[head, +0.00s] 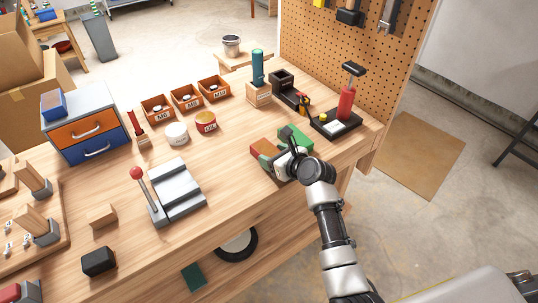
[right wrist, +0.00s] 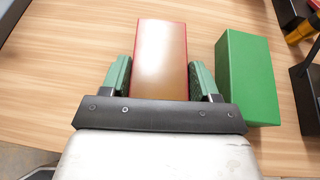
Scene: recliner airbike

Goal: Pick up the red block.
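The red block (right wrist: 160,60) lies on the wooden workbench, its top washed brownish with red edges. In the head view the red block (head: 263,148) shows at the left of my right gripper (head: 280,160), which partly hides it. In the right wrist view my right gripper (right wrist: 160,80) has its green fingers on either side of the block, close to its long sides. The fingers look open, with narrow gaps; contact is hard to judge. The block's near end is hidden by the gripper body. My left gripper is not in view.
A green block (right wrist: 248,75) lies just right of the right finger; it also shows in the head view (head: 296,138). A black-based press with a red column (head: 346,103) stands farther right. Labelled bins (head: 186,97) and cans stand behind. Bench space left of the red block is clear.

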